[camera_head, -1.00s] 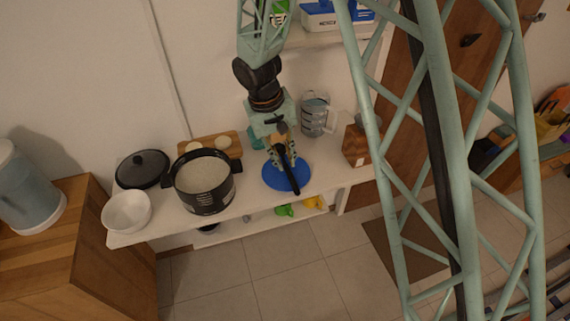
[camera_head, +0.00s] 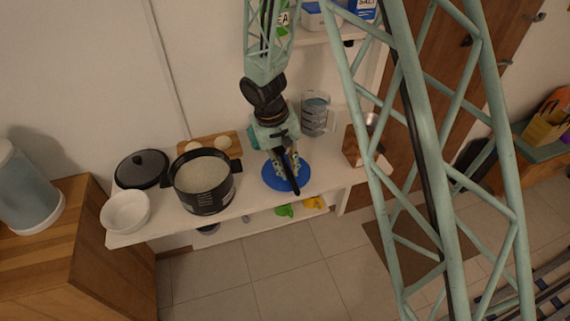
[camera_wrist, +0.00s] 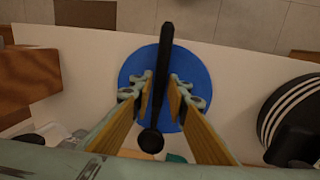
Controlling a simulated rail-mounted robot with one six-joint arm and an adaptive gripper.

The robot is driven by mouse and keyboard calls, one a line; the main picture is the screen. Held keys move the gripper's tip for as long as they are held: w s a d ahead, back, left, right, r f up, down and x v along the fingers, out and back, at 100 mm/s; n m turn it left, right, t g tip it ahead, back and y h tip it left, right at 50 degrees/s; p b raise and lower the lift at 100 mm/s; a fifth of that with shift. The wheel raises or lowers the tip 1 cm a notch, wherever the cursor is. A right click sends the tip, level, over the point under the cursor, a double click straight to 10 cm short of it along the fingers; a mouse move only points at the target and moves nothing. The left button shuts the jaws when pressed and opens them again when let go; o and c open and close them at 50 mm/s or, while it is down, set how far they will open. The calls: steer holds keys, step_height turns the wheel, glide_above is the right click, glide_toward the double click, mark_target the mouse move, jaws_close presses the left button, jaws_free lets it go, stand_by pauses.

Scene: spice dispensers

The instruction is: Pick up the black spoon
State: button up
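The black spoon (camera_head: 292,178) lies on the round blue plate (camera_head: 272,181) near the front edge of the white counter. In the wrist view the spoon (camera_wrist: 162,62) runs lengthwise between my two fingers, with its dark rounded end nearest the camera and its far end past the blue plate (camera_wrist: 196,66). My gripper (camera_wrist: 160,92) is open, with one finger on each side of the spoon. Blue shows between the spoon and both fingertips, so they look apart from it.
A black pot of white contents (camera_head: 203,182), a white bowl (camera_head: 126,212) and a black lid (camera_head: 142,168) stand left of the plate. A measuring jug (camera_head: 316,114) stands behind right, and a wooden block (camera_head: 353,146) to the right. A shelf hangs above.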

mark_target(291, 172)
steer(key=shift+c, duration=0.7)
steer(key=c, duration=0.3)
steer(key=shift+c, duration=0.2)
steer(key=shift+r, duration=0.1)
steer(key=shift+r, duration=1.65)
steer(key=s+d+r+b, duration=0.1)
steer(key=s, duration=1.5)
steer(key=shift+d+r, duration=0.25)
steer(key=shift+d, duration=0.15)
steer(key=shift+w, duration=0.15)
jaws_close()
